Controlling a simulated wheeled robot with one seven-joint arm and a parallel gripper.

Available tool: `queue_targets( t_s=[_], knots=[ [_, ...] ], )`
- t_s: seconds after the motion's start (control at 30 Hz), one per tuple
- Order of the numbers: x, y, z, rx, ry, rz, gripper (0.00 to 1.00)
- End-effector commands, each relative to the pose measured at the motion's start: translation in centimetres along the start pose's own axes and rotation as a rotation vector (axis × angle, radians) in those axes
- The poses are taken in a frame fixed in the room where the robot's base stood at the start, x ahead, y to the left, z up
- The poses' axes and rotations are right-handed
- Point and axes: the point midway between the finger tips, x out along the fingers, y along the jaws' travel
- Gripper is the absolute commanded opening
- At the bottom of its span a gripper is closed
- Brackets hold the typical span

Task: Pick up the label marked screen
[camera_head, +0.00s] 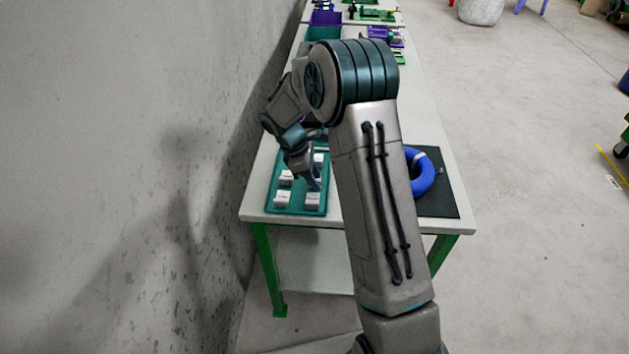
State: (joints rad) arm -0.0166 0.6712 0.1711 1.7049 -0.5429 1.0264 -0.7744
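Several small white labels stand on a teal tray (296,210) at the left side of the table. Visible ones include a front left label (282,199), a front right label (312,199) and a label behind them (286,178). Their markings are too small to read, so I cannot tell which is marked screen. My gripper (314,183) points down over the right part of the tray, close to the labels. Its fingers are small and partly hidden, so I cannot tell whether it is open or shut, or whether it touches a label.
A coiled blue cable (423,172) lies on a dark mat (440,203) at the table's right, partly behind my arm. The white table (262,206) stands along a grey wall (130,150). Purple and green bins (324,20) stand farther back. The floor at right is mostly clear.

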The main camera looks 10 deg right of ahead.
Motion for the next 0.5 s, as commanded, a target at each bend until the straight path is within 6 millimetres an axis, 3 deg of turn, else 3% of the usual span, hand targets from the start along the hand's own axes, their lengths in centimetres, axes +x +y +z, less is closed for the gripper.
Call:
queue_targets(
  t_s=[0.07, 0.2, 0.5],
  knots=[
    [-0.01, 0.00, 0.01, 0.000, 0.000, 0.000, 0.35],
    [-0.02, 0.00, 0.00, 0.000, 0.000, 0.000, 0.00],
    [-0.06, 0.00, 0.01, 0.000, 0.000, 0.000, 0.00]
  ],
)
